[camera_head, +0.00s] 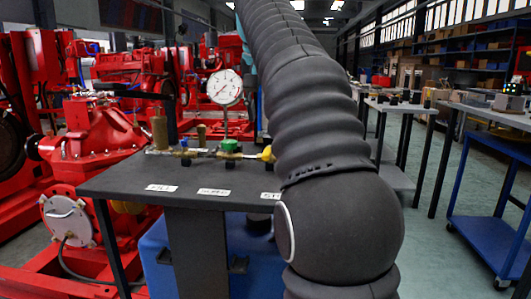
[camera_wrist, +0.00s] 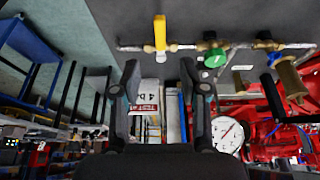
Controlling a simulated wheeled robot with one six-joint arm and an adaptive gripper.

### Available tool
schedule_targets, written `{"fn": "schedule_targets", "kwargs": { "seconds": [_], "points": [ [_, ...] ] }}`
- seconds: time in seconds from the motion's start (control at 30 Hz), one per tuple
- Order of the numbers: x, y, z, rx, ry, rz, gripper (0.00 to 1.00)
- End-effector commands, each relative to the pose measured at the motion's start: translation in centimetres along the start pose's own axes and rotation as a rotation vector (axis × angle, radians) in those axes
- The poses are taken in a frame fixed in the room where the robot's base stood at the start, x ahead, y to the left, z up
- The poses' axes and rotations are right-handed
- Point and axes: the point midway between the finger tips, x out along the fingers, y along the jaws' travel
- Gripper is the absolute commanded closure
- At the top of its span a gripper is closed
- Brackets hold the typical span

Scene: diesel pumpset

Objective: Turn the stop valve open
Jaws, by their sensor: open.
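A yellow valve handle (camera_wrist: 160,33) sits on a thin pipe at the top of the wrist view and lies across the pipe's line. In the head view the yellow handle (camera_head: 268,154) shows at the pipe's right end, partly hidden by my arm. The label below it (camera_head: 270,196) is cut off by the arm and reads "ST". My gripper (camera_wrist: 148,78) is open and empty, its two fingers apart below the handle in the wrist view, not touching it. The head view does not show my gripper.
A green valve knob (camera_head: 230,146) and a blue-handled valve (camera_head: 185,153) share the pipe above the dark bench top (camera_head: 130,180). A pressure gauge (camera_head: 225,87) and a brass cylinder (camera_head: 159,134) rise nearby. Red pumpsets (camera_head: 95,135) stand left; open floor (camera_head: 450,270) lies right.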

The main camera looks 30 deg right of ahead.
Motion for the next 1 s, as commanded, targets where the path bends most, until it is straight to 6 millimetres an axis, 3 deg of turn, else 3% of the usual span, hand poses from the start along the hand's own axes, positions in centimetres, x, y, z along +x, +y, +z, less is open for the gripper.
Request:
{"fn": "schedule_targets", "kwargs": {
  "seconds": [0.03, 0.2, 0.5, 0.7, 1.0],
  "points": [
    [1.5, 0.0, 0.2, 0.0, -0.002, 0.001, 0.56],
    [4.7, 0.0, 0.2, 0.0, -0.001, 0.001, 0.56],
    [9.2, 0.0, 0.1, 0.0, 0.0, 0.0, 0.56],
    [10.4, 0.0, 0.1, 0.0, 0.001, 0.0, 0.56],
    [10.5, 0.0, 0.0, -0.001, 0.001, 0.0, 0.56]
  ]
}}
